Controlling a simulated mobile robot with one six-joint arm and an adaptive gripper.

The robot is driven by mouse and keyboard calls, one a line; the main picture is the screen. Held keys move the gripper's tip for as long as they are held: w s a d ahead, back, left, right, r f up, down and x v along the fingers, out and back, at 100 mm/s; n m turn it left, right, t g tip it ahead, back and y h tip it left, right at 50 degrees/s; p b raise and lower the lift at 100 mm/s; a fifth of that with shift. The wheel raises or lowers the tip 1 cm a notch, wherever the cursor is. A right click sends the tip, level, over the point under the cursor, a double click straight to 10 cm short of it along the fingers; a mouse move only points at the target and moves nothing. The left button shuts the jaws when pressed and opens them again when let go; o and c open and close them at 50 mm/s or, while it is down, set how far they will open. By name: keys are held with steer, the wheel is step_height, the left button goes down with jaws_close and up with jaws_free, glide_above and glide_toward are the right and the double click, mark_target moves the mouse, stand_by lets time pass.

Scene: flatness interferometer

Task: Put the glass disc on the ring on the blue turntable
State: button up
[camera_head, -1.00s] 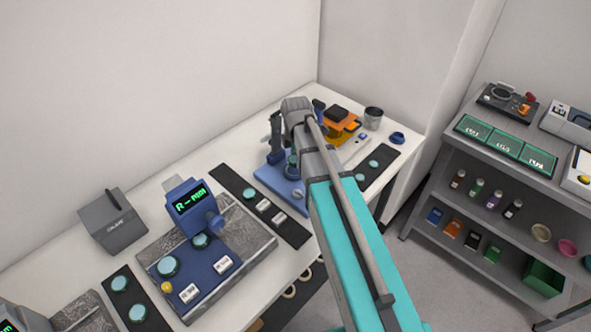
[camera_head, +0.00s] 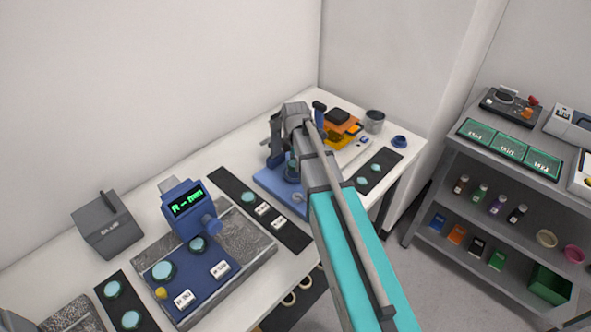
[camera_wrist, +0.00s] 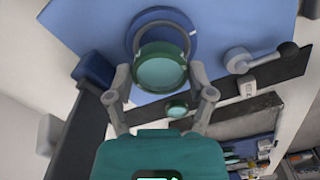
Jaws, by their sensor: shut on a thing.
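The glass disc (camera_wrist: 160,72), pale teal with a dark green rim, is between the fingers of my gripper (camera_wrist: 160,80) in the wrist view. My gripper is shut on its rim. The blue turntable (camera_wrist: 188,28) lies behind the disc, on a light blue base plate (camera_wrist: 235,20). A grey ring (camera_wrist: 133,38) on the turntable shows beyond the disc, partly covered by it. The disc looks offset from the ring, towards my gripper; its height above the ring is unclear. In the head view the base plate (camera_head: 272,187) shows, while my arm hides much of the turntable.
A dark strip (camera_head: 228,183) with a disc and labels lies left of the base plate. A blue instrument (camera_head: 186,212) with a green display stands farther left. Another dark strip (camera_head: 384,168) with discs and orange equipment (camera_head: 338,128) lie beyond my arm. A grey shelf (camera_head: 490,215) stands right.

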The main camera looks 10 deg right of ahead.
steer(key=shift+f+b, duration=1.1)
steer(key=shift+f, duration=0.3)
steer(key=shift+f, duration=0.15)
steer(key=o, duration=1.1)
steer(key=shift+r, duration=0.2)
step_height(320, 180, up, 12)
steer(key=p, duration=1.2)
steer(key=shift+s, duration=0.1)
